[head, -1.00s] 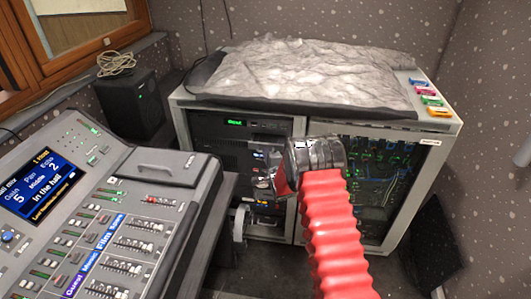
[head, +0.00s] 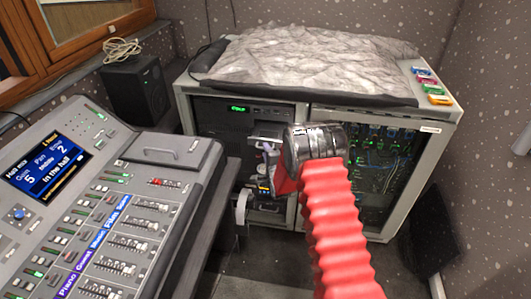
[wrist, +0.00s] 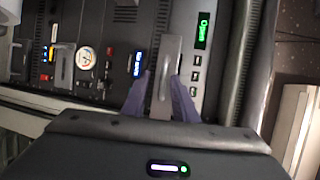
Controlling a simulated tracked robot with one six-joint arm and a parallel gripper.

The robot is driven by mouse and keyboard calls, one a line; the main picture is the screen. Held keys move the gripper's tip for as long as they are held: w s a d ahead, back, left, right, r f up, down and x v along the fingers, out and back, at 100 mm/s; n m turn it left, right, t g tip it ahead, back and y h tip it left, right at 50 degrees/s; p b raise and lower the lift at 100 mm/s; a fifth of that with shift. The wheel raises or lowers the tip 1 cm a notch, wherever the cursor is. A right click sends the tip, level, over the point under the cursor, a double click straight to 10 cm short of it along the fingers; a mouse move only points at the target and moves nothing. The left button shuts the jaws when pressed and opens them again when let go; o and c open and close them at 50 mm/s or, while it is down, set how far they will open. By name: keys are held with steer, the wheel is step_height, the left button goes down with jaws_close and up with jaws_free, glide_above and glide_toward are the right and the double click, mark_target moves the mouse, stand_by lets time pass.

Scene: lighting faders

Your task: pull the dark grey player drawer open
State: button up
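The dark grey player drawer (head: 215,108) is in the upper left bay of the rack, with a green lit display (head: 237,108) on its front. The display also shows in the wrist view (wrist: 203,30). I cannot tell whether the drawer stands out from the rack. In the wrist view a grey bar handle (wrist: 168,60) runs between the two purple fingers of my gripper (wrist: 161,85). The fingers are around the handle, with a slim gap at the left finger. In the head view my gripper (head: 264,150) is in front of the left bay, partly hidden by my wrist.
The mixing desk (head: 100,215) stands close on the left, with a black speaker (head: 135,92) behind it. A crumpled grey cover (head: 310,65) lies on the rack top. The rack's right bay has a glazed door (head: 380,180). Floor shows between desk and rack.

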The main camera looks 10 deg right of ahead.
steer(key=shift+s+r, duration=0.1)
steer(key=v, duration=1.3)
steer(key=shift+s, duration=0.25)
stand_by(0.4)
